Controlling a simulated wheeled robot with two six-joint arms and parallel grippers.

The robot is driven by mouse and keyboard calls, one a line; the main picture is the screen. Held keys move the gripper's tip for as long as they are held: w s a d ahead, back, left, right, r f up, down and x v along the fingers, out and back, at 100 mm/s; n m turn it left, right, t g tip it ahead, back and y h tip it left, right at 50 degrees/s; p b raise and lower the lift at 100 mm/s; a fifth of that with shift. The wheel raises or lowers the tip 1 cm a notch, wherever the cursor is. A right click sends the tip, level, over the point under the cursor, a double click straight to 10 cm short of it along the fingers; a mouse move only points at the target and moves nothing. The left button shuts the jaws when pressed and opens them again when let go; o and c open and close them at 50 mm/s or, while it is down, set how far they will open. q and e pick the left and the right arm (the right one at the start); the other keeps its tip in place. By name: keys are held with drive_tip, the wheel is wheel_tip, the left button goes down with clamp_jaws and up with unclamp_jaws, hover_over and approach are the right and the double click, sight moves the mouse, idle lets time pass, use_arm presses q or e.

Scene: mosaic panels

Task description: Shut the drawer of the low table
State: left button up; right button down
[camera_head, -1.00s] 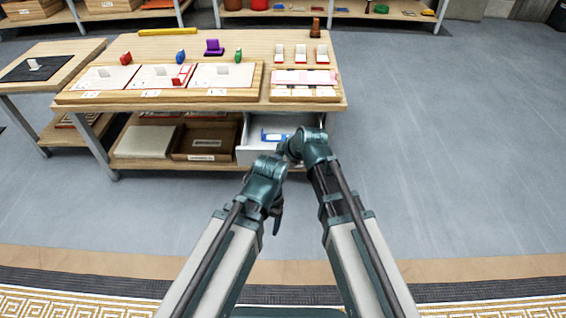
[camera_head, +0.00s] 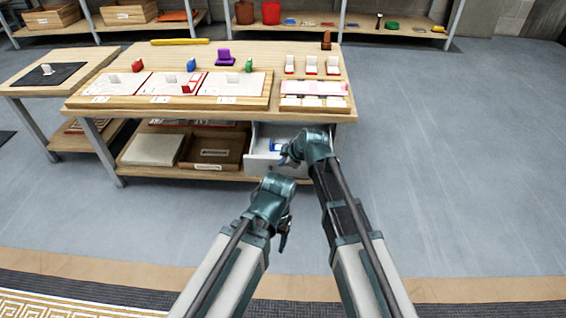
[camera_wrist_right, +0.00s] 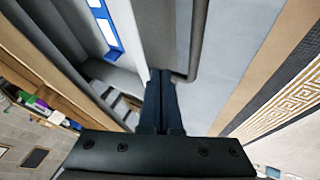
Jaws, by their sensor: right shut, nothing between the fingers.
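The low table (camera_head: 300,112) stands ahead of me. Its drawer (camera_head: 258,170) is pulled out under the right part of the tabletop. A blue-edged object (camera_head: 276,147) lies in it, seen larger in the right wrist view (camera_wrist_right: 108,32). My right gripper (camera_head: 287,159) is at the drawer's front, partly hidden by its own wrist. In the right wrist view its fingers (camera_wrist_right: 165,80) are shut and empty, with the tips close to the drawer front (camera_wrist_right: 165,30); contact is unclear. My left gripper (camera_head: 284,236) hangs lower, apart from the drawer; its jaws are unclear.
A wooden box (camera_head: 216,152) and a pale flat block (camera_head: 153,149) sit on the low shelf left of the drawer. Mosaic panels (camera_head: 172,84) and small coloured pieces cover the tabletop. A side table (camera_head: 85,66) stands left. The floor (camera_head: 450,160) to the right is clear.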

drive_tip(key=w, duration=1.6)
drive_tip(key=shift+w, duration=0.2)
drive_tip(key=shift+s, duration=0.1)
